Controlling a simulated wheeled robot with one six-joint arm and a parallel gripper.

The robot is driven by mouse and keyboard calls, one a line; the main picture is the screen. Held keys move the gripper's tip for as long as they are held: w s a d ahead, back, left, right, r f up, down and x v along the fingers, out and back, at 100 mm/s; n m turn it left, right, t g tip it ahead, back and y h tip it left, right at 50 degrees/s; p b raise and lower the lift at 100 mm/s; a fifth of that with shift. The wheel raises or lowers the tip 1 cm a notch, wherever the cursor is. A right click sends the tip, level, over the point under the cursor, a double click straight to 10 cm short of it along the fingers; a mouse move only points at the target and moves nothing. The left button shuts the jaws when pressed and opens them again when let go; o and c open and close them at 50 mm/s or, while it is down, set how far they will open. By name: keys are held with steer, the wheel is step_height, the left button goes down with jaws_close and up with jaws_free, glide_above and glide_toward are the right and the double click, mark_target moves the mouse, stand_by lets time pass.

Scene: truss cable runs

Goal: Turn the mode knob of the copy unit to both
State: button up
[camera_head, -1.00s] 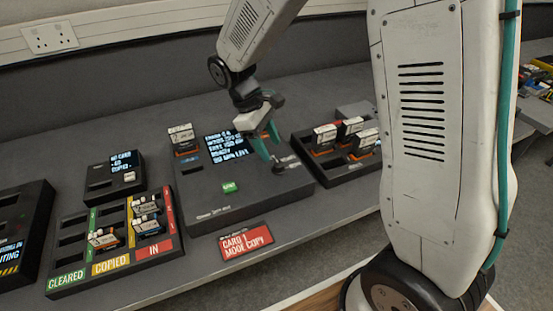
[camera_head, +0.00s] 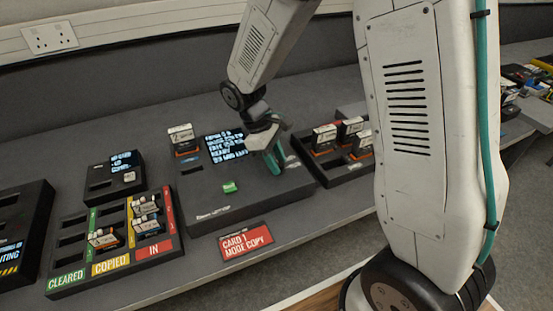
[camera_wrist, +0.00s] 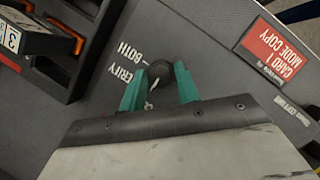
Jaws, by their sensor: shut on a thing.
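The copy unit (camera_head: 235,204) is a dark box on the bench with a lit screen (camera_head: 226,147) and a green button (camera_head: 230,187). Its mode knob (camera_wrist: 160,72) is small, dark and round, in the wrist view. My gripper (camera_wrist: 160,88) has its teal fingers either side of the knob and is shut on it. White lettering beside the knob includes BOTH (camera_wrist: 131,50); another label is partly hidden. I cannot tell clearly where the knob's pointer aims. In the head view my gripper (camera_head: 273,164) is at the unit's right side and hides the knob.
A red card (camera_head: 247,242) reading "CARD 1 MODE COPY" lies in front of the unit. A tray with several cards (camera_head: 320,171) stands close on the right. A sorting tray (camera_head: 112,262) and a smaller screen box (camera_head: 98,190) stand to the left.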

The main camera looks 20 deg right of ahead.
steer(key=shift+m, duration=0.3)
steer(key=m, duration=0.1)
steer(key=m+y, duration=0.1)
steer(key=m, duration=0.1)
steer(key=shift+w+d+m+g, duration=0.1)
steer(key=shift+w+m+g, duration=0.05)
steer(key=shift+m+g, duration=0.2)
steer(key=m+y, duration=0.1)
steer(key=m, duration=0.1)
steer(key=m+y, duration=0.1)
steer(key=m, duration=0.1)
steer(key=shift+d+g, duration=0.15)
steer(key=shift+g, duration=0.1)
steer(key=m+y, duration=0.1)
steer(key=m, duration=0.4)
steer(key=shift+d+y, duration=0.15)
steer(key=shift+y, duration=0.25)
steer(key=shift+m+t+y, duration=0.6)
steer(key=shift+m+y, duration=0.1)
steer(key=shift+m, duration=1.55)
steer(key=o, duration=1)
steer(key=shift+c, duration=0.2)
